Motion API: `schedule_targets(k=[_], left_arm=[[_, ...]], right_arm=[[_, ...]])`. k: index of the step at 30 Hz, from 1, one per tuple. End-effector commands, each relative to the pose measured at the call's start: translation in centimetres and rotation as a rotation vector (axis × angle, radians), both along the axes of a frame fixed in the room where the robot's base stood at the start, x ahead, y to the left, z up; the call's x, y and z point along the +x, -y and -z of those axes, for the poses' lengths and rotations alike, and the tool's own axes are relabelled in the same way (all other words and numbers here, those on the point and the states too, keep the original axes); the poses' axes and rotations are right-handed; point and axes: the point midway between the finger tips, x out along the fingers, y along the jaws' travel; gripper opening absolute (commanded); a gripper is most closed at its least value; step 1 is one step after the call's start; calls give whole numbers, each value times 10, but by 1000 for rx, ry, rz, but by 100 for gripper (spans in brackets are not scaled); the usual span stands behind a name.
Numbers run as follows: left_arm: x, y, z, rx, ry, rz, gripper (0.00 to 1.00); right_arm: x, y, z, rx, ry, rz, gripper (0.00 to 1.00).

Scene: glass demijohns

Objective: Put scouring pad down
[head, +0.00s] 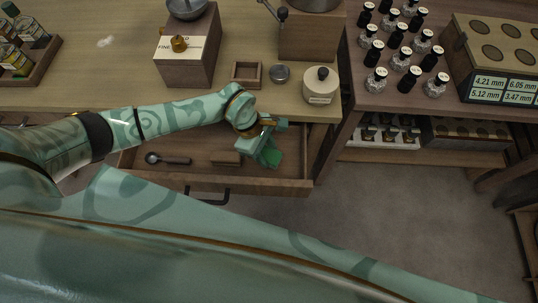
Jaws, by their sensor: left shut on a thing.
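The scouring pad (270,158) is a small dark green piece in the head view, above the right end of the open drawer (297,186). My left gripper (265,146) is shut on it, with the fingers partly covering it. I cannot tell whether the pad touches the drawer floor. My right gripper is not in view.
In the drawer lie a dark-handled tool (168,160) with a round metal end and a brown block (226,158). Bottles (402,60) stand right.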

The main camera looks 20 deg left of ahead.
Motion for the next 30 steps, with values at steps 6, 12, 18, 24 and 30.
schedule_targets(k=[6,12,18,24,30], left_arm=[[3,6,34,-1,-6,-1,21],[4,5,38,0,0,1,21],[4,5,41,1,-1,0,21],[4,5,40,0,-1,0,64],[4,5,38,0,0,0,64]], right_arm=[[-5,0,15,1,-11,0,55],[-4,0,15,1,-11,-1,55],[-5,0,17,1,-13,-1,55],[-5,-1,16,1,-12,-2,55],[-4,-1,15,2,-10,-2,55]])
